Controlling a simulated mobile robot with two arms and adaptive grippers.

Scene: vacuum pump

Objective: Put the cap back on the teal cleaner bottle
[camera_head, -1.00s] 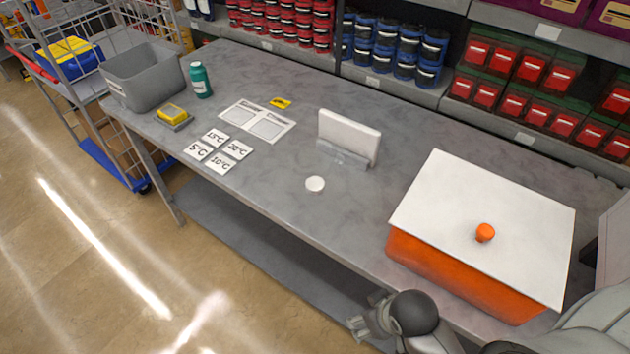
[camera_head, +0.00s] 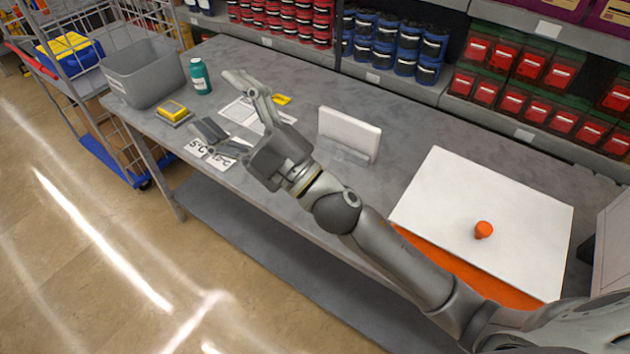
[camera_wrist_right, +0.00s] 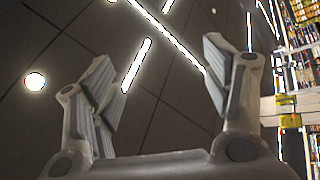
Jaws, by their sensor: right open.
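The teal cleaner bottle (camera_head: 201,77) stands upright at the far left of the table in the head view, right of the grey bin. Its top is too small to tell whether anything sits on it. No cap shows clearly now; the small white round piece seen earlier at mid-table is hidden behind my right arm. My right gripper (camera_head: 216,104) is open and empty above the table's left part, its fingers spread towards the bottle but apart from it. The right wrist view shows the open fingers (camera_wrist_right: 160,85) with nothing between them. My left gripper is not in view.
The grey bin (camera_head: 143,78), a yellow sponge-like block on a tray (camera_head: 173,112), printed cards (camera_head: 203,151) and a white upright board (camera_head: 349,134) share the table (camera_head: 290,75). Stocked shelves (camera_head: 395,85) line the back.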

